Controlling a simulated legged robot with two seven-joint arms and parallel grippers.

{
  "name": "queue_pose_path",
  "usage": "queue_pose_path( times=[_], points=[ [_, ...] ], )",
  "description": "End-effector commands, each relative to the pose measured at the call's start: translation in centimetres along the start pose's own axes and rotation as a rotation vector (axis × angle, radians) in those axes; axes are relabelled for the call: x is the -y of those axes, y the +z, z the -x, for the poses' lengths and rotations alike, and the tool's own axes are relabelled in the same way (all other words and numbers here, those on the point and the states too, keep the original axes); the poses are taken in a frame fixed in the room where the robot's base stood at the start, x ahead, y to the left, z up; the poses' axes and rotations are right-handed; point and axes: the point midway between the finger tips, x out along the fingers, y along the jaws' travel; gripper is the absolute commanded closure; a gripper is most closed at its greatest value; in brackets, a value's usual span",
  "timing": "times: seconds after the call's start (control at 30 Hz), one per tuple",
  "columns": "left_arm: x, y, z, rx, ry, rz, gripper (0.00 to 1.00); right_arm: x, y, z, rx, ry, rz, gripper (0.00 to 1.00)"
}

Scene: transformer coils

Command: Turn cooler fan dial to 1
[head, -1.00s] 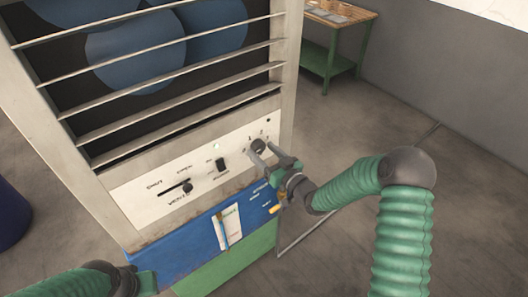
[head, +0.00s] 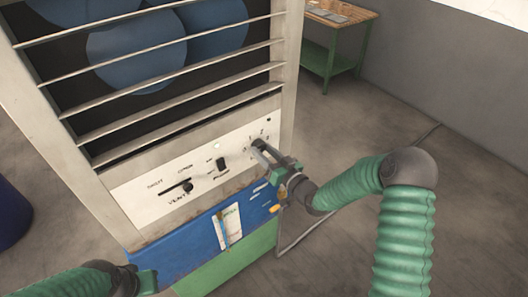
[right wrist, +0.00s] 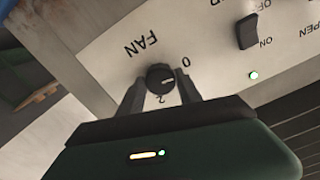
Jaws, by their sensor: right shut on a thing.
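The cooler (head: 205,180) has a pale control panel with a dark round fan dial at its right end. In the right wrist view the fan dial (right wrist: 160,77) sits between "0" and "2" labels, under the word FAN. A short pale mark on it points toward the right finger, between those labels; the label there is hidden. My right gripper (right wrist: 160,92) is shut on the dial, one finger on each side; it also shows in the head view (head: 262,151). My left gripper (head: 147,281) shows only partly at the bottom left, its fingers out of sight.
Left of the dial are a black switch (head: 221,164), a lit lamp (right wrist: 253,75) and a vent slider (head: 187,186). A blue band with a tag (head: 228,228) lies below. A wooden-topped green table (head: 342,14) stands at the back. The floor at right is clear.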

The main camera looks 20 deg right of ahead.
Motion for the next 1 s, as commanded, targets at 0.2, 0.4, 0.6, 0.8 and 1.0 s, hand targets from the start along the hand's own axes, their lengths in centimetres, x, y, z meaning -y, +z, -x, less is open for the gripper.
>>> queue_pose_path(
  times=[0.2,0.4,0.6,0.8,1.0],
  points=[
    [0.0,-0.1,0.2,0.000,0.000,0.000,1.00,-0.1,-0.1,0.0,-0.001,0.004,-0.179,0.99],
    [0.0,-0.1,0.5,0.000,0.000,0.000,1.00,-0.1,-0.1,0.0,-0.001,0.004,-0.371,0.99],
    [0.0,-0.2,0.8,0.000,0.000,0.000,1.00,-0.1,-0.1,0.1,-0.001,0.005,-0.556,0.99],
    [0.0,-0.3,1.1,0.000,0.000,0.000,1.00,-0.1,-0.1,0.1,-0.002,0.006,-0.712,0.99],
    [0.0,-0.3,1.3,0.000,0.000,0.000,1.00,-0.1,0.0,0.1,-0.001,0.006,-0.823,0.99]
  ],
)
